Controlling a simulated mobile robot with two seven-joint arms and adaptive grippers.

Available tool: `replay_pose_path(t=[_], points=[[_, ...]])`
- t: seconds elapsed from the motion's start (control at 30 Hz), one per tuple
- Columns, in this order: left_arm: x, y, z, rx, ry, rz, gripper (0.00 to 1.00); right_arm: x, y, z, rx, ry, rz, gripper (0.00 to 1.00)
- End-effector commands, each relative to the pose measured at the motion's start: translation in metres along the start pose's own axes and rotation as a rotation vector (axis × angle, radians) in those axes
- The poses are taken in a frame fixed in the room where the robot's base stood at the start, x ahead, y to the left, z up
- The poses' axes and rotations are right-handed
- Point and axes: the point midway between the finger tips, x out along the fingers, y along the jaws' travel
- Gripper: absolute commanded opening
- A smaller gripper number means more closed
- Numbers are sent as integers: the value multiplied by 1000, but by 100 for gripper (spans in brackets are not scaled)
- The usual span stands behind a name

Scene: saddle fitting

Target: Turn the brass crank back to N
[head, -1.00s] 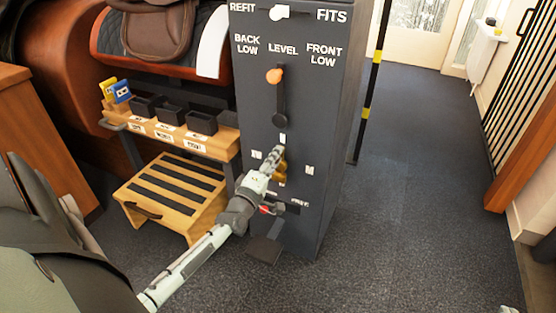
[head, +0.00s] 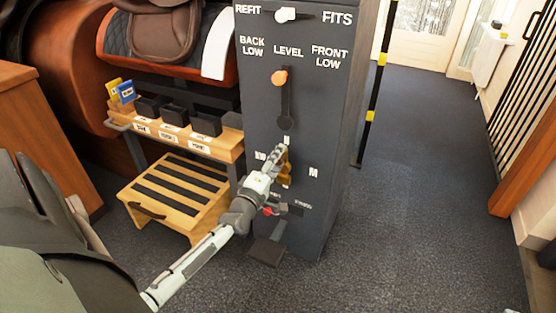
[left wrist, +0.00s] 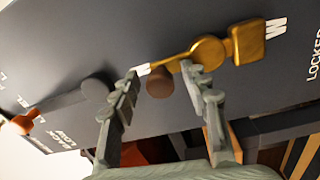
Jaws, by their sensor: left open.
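The brass crank (head: 283,170) is on the front of the dark grey cabinet, below the lever with the orange knob. In the left wrist view its round hub (left wrist: 208,50) and square end are clear, and its arm runs toward a white label partly hidden by my finger. Its brown knob (left wrist: 160,82) lies between my fingertips, with gaps showing. My left gripper (head: 278,154) is open at the crank and hides part of it in the head view; its fingers also show in the left wrist view (left wrist: 164,84). The N label (head: 286,140) is just above the crank. My right gripper is out of view.
The orange-knobbed lever (head: 280,78) stands above, under LEVEL. A REFIT/FITS switch (head: 285,14) is at the top. A wooden step (head: 170,205) and a shelf with black bins (head: 205,124) stand left. Carpet is clear to the right.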

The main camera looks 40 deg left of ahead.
Motion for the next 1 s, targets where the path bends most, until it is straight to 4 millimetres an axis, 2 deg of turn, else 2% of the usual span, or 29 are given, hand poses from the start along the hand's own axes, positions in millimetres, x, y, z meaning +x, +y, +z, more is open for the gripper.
replay_pose_path(t=[0.13, 0.23, 0.7, 0.83, 1.0], points=[[-2, -1, 0, 0, -1, -1, 45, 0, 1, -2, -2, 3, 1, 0], [-10, -2, 1, 0, -1, -3, 45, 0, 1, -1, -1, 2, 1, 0], [-101, -1, 0, 2, -1, -3, 45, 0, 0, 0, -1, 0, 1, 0], [-114, 0, 0, 1, 0, -1, 45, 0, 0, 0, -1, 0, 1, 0], [-120, 0, 0, 0, 0, 0, 45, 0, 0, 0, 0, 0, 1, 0]])
